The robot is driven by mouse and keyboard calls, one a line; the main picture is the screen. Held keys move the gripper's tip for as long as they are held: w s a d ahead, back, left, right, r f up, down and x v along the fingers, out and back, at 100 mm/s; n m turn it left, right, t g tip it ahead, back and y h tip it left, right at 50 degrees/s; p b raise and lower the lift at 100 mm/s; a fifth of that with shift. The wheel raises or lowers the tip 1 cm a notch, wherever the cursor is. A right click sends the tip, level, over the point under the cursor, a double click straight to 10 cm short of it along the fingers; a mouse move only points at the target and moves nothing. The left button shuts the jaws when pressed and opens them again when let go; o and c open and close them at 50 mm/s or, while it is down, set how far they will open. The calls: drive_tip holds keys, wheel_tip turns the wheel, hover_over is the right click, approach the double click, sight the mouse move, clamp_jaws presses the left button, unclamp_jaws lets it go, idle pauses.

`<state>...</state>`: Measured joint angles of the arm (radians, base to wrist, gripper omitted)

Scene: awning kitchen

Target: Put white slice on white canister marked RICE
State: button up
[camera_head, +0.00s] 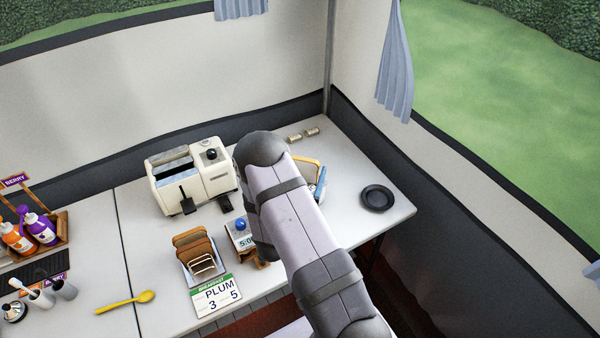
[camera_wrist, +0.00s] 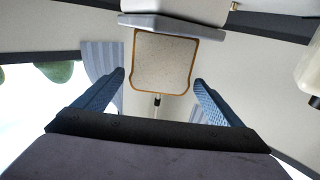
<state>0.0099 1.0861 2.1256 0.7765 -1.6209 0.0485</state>
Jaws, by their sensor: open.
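The white slice (camera_wrist: 163,62), pale with a brown crust, stands face-on ahead of my gripper (camera_wrist: 160,78) in the wrist view. My gripper is open, one blue finger on either side of the slice's lower part in that picture; I cannot tell whether the slice lies between the fingers or beyond them. In the head view my arm hides most of the gripper, and a crusted edge of the slice (camera_head: 308,162) shows past it. I cannot make out a canister marked RICE; my arm may hide it. A pale block (camera_wrist: 175,22) above the slice is unclear.
A cream toaster (camera_head: 192,178) stands left of my arm. In front are a rack of brown slices (camera_head: 196,253), a PLUM card (camera_head: 217,294) and a blue-knobbed timer (camera_head: 241,238). A dark plate (camera_head: 377,198) lies right. Two small cylinders (camera_head: 303,135) lie behind.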

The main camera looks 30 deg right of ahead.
drive_tip(key=shift+r, duration=0.1)
drive_tip(key=shift+r, duration=0.15)
drive_tip(key=b+v, duration=0.4)
drive_tip(key=v, duration=0.8)
